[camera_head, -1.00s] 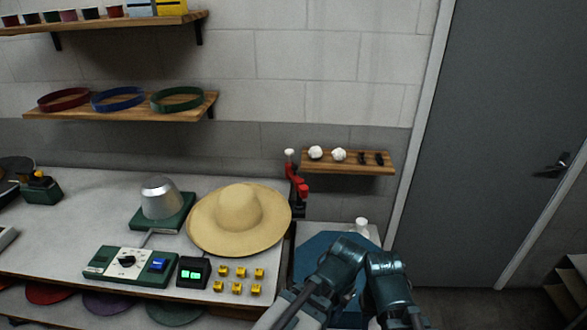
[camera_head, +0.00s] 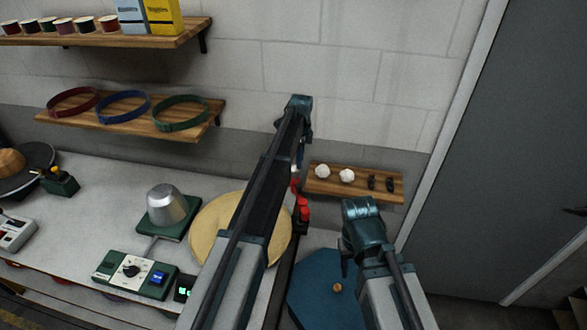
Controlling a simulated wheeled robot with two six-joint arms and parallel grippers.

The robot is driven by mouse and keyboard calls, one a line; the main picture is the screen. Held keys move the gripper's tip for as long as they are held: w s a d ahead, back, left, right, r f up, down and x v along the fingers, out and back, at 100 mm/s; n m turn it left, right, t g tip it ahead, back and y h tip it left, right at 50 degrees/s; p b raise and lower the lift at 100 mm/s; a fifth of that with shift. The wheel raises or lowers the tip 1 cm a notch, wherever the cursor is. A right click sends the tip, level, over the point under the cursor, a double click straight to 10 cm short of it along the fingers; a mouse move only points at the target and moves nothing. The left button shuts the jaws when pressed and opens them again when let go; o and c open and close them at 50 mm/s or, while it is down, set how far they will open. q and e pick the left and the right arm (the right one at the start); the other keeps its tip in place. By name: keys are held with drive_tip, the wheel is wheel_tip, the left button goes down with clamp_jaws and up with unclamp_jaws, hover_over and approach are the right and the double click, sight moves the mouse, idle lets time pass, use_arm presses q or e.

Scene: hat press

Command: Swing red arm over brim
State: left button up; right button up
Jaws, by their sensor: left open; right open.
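The red arm (camera_head: 303,209) stands at the right end of the bench, beside the hat; my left arm hides much of it. The straw hat (camera_head: 212,225) lies on the bench with its wide brim, and my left arm covers its crown. My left gripper (camera_head: 299,108) reaches far out, above and behind the red arm, against the wall; its fingers are mostly hidden and I see nothing held in it. My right gripper (camera_head: 345,262) hangs over the blue surface at the right, open and apart from the red arm.
A small wooden shelf (camera_head: 352,184) with white balls and dark pieces is on the wall just right of the red arm. A silver dome (camera_head: 165,205) and a green control box (camera_head: 135,272) stand left of the hat. A blue octagonal top (camera_head: 325,290) is at the right.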

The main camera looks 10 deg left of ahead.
sight(299, 185)
use_arm(q)
drive_tip(key=f+b, duration=1.3)
drive_tip(key=b, duration=0.1)
drive_tip(key=shift+w+a+f, duration=0.15)
drive_tip(key=shift+w+f, duration=0.15)
drive_tip(key=shift+f, duration=0.1)
drive_tip(key=shift+r, duration=0.1)
clamp_jaws()
idle(1.2)
